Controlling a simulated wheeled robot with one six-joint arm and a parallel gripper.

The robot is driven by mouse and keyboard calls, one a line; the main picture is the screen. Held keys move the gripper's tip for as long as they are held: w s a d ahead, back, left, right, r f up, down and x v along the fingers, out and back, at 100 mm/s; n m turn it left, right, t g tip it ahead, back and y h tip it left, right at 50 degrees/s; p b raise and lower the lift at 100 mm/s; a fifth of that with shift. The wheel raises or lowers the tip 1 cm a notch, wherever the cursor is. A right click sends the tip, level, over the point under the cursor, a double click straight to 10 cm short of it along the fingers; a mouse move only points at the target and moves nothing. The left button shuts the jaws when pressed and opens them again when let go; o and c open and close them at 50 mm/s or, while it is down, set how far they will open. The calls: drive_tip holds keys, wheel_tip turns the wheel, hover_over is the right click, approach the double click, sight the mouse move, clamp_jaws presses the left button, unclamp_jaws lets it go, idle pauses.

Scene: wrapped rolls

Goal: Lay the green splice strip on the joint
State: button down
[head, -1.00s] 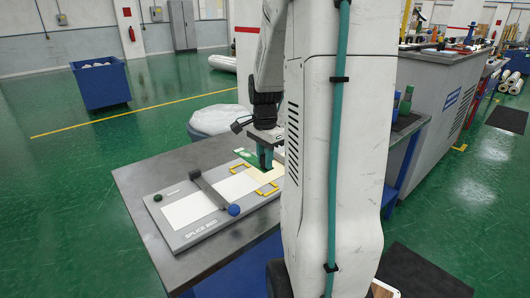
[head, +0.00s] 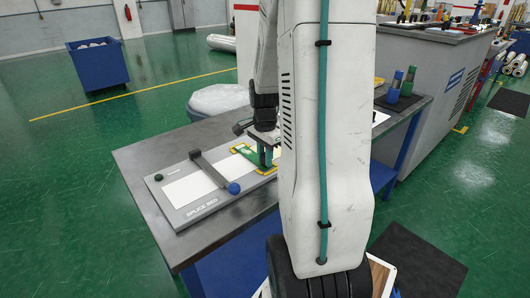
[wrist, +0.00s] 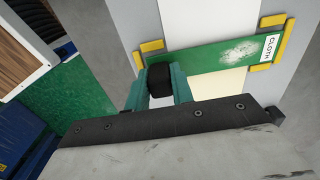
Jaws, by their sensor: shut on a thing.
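The green splice strip (wrist: 215,55) spans the white sheet (wrist: 200,18) and the cream sheet (wrist: 222,87) in the wrist view, covering the line where they meet. Its ends lie between yellow corner brackets (wrist: 279,40). A white label and a pale scuffed patch show on it. My gripper (wrist: 160,85) is shut on a black grip at the strip's near end. In the head view the strip (head: 246,152) shows beside my gripper (head: 265,158), low over the splice bed (head: 200,211). I cannot tell whether the strip touches the sheets. My arm hides the bed's right end.
A grey clamp bar with a blue knob (head: 234,188) crosses the bed left of the strip. Green and blue bottles (head: 394,86) stand at the bench's far right. The bench top (head: 150,158) is clear behind the bed.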

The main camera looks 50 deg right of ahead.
idle(0.3)
drive_tip(key=c, duration=1.1)
unclamp_jaws()
wheel_tip(320, 180, up, 8)
drive_tip(key=shift+f, duration=0.15)
